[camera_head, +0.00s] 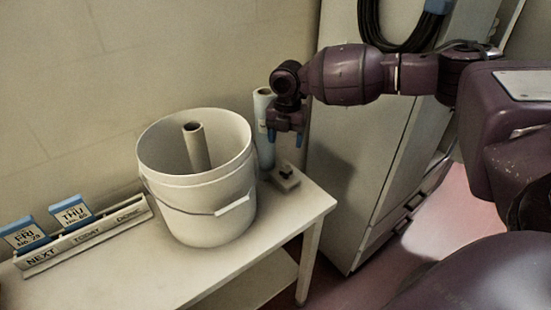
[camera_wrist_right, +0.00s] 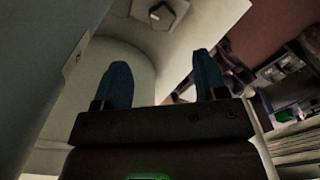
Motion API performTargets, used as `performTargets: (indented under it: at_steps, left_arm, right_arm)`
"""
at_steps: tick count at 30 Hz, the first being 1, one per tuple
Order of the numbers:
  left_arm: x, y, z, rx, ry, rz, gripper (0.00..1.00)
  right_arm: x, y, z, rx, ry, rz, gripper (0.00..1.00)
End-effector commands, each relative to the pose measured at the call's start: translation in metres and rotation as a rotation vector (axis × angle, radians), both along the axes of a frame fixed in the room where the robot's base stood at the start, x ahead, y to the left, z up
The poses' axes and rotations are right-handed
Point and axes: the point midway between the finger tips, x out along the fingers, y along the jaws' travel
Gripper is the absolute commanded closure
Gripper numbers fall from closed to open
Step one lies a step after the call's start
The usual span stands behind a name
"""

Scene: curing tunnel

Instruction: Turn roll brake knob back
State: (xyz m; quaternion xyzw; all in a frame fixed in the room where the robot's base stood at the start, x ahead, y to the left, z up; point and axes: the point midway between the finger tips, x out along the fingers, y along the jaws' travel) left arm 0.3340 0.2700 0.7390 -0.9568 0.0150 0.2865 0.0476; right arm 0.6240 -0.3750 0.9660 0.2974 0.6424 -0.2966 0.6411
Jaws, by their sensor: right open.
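The brake knob is a small dark knob (camera_head: 286,170) on a pale square base (camera_head: 287,182) near the right end of the white table. In the right wrist view the dark knob (camera_wrist_right: 156,13) shows at the top edge, on its pale plate. My right gripper (camera_head: 285,141), with blue fingers, points down above the knob and apart from it. It is open, and nothing shows between its fingers (camera_wrist_right: 163,75). A pale upright roll (camera_head: 265,150) stands just behind the knob and beside my right gripper. My left gripper is not in view.
A white bucket (camera_head: 210,205) with a cardboard tube (camera_head: 196,148) in it stands left of the knob. A rack (camera_head: 90,236) with blue-topped day cards is at the far left. A tall grey cabinet (camera_head: 360,150) stands right of the table (camera_head: 318,200).

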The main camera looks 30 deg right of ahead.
Motion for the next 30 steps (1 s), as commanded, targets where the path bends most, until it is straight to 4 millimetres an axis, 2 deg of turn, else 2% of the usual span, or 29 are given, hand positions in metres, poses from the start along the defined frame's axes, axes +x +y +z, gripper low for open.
performTargets:
  at_steps: [5, 10, 15, 21, 30]
  left_arm:
    - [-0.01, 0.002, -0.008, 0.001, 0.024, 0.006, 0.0]
    - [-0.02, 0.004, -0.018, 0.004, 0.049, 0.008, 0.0]
    - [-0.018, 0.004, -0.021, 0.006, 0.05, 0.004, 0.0]
    - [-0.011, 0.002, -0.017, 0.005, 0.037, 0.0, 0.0]
    - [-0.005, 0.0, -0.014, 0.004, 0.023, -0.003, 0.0]
  right_arm:
    - [0.0, -0.002, -0.011, -0.003, 0.007, 0.002, 0.34]
    - [0.0, -0.001, -0.04, -0.002, 0.007, 0.002, 0.34]
    - [0.0, -0.002, -0.069, -0.003, 0.007, 0.001, 0.34]
    - [0.0, -0.001, -0.095, -0.002, 0.005, 0.001, 0.34]
    - [0.0, -0.002, -0.106, -0.002, 0.001, 0.001, 0.34]
